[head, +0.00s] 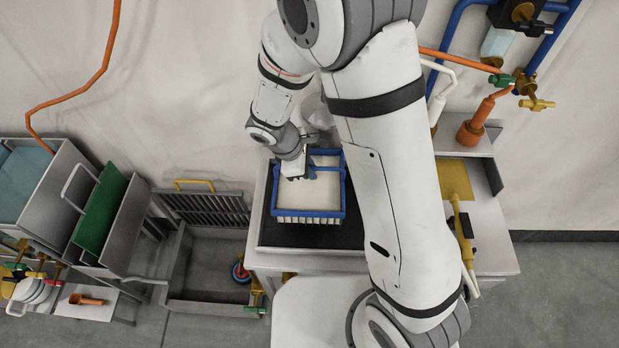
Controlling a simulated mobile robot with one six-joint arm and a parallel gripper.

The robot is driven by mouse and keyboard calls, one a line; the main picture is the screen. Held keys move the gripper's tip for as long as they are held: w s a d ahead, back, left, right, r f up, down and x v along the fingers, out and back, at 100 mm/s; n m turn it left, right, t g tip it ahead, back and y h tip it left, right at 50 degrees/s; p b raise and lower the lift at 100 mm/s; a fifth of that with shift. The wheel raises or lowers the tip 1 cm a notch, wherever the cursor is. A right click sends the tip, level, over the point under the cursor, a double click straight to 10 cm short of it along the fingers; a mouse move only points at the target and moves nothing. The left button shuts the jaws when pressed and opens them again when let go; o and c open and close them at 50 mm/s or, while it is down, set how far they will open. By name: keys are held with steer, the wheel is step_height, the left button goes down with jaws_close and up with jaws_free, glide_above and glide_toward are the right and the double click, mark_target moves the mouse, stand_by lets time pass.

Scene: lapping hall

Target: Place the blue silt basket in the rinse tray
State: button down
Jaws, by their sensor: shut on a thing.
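The blue silt basket (334,213) has a blue frame with a raised handle and a pale inside. It is at the middle of the head view, over a black surface (285,236) on a white bench. My gripper (296,172) is at the basket's upper left side, shut on its blue frame; the fingertips are partly hidden. I cannot tell whether the basket rests on the black surface or hangs just above it. A grey metal basin (205,302) stands left of the bench and may be the rinse tray; I cannot be sure.
A slatted grate (205,208) with a yellow handle stands behind the basin. A green panel (98,214) and metal tanks are at the left. Orange and blue pipes (448,40) and a yellow fitting (463,235) are at the right. My arm hides part of the bench.

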steer(key=b, duration=0.4)
glide_above(310, 193)
steer(key=shift+f, duration=2.95)
steer(key=shift+w, duration=0.2)
steer(key=shift+s, duration=0.15)
steer(key=shift+f, duration=0.15)
steer(key=c, duration=1.5)
jaws_free()
steer(key=b+v, duration=0.1)
steer(key=v, duration=1.1)
steer(key=shift+s, duration=0.15)
